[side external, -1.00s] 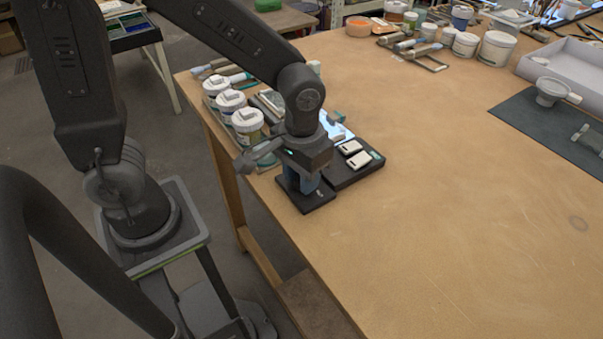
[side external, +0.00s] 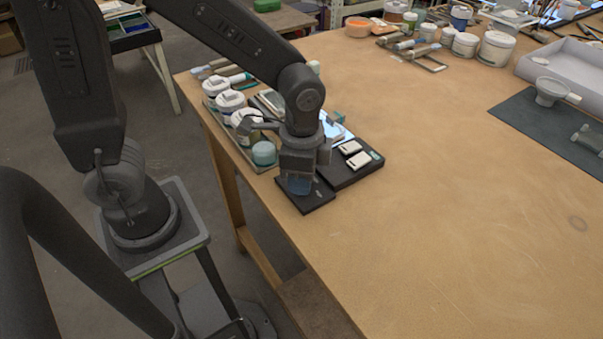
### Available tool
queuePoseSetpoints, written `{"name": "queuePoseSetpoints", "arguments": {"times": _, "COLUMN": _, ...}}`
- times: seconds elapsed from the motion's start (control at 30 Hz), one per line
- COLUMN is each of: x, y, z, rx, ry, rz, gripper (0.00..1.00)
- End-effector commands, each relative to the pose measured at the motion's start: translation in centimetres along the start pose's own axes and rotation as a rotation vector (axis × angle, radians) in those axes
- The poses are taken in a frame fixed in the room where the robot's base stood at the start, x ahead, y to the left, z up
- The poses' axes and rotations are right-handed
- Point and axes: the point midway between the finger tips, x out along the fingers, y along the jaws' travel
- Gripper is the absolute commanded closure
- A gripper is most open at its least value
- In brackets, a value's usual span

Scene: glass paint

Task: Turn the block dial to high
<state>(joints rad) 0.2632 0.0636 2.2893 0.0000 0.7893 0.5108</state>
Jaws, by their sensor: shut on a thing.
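My gripper (side external: 298,180) points down over a small black base plate (side external: 318,197) at the left edge of the table. Small marks are on the plate in front of the dial, too small to read. I cannot tell which setting the dial points to.
A black tray (side external: 364,171) with white blocks (side external: 358,159) lies right beside the plate. Several white-lidded jars (side external: 229,101) and a teal-lidded jar (side external: 264,153) stand in a tray to the left. The middle of the table (side external: 450,200) is clear.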

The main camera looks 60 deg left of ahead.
Motion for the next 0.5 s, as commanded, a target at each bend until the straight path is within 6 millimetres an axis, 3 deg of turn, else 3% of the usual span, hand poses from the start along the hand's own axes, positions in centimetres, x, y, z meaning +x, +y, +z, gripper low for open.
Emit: {"name": "queuePoseSetpoints", "arguments": {"times": 0.5, "x": -0.10, "y": -0.02, "z": -0.13, "rx": 0.435, "ry": 0.002, "rz": -0.001, "gripper": 0.92}}
